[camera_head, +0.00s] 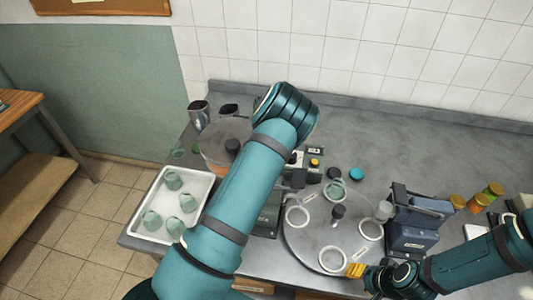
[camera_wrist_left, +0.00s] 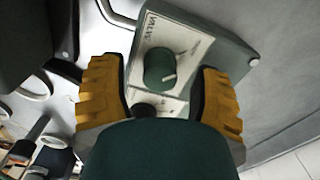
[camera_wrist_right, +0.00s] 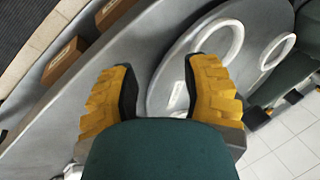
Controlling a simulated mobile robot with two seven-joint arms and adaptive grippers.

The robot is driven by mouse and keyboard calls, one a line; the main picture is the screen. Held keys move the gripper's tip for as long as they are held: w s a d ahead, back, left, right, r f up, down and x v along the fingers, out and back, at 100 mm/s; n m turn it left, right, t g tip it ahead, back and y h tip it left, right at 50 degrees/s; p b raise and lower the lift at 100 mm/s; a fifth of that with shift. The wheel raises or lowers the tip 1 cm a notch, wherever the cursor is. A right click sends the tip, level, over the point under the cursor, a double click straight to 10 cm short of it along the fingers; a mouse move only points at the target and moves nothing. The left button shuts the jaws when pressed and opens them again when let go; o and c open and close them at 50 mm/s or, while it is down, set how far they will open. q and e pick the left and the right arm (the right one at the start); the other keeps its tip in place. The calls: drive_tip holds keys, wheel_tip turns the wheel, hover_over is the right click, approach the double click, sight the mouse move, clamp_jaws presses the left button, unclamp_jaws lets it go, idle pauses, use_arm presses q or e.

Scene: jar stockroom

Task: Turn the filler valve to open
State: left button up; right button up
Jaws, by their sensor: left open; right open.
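The filler valve is a round green knob (camera_wrist_left: 159,68) on a white plate marked VALVE, on a green housing (camera_wrist_left: 215,35), in the left wrist view. The knob's white pointer mark slants toward the lower right edge. My left gripper (camera_wrist_left: 160,80) is open, with one yellow finger on each side of the knob; clear gaps show and I see no contact. In the head view my left arm hides most of this spot. My right gripper (camera_wrist_right: 158,85) is open and empty at the edge of the grey turntable (camera_wrist_right: 160,90); its yellow finger also shows in the head view (camera_head: 356,270).
The turntable has several white rings and a green cup (camera_head: 335,190). A white tray (camera_head: 150,235) with several green cups stands at the left. A blue-grey machine (camera_head: 410,225) and orange-lidded jars (camera_head: 480,201) are at the right.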

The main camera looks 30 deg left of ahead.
use_arm(q)
drive_tip(key=shift+f, duration=0.55)
clamp_jaws()
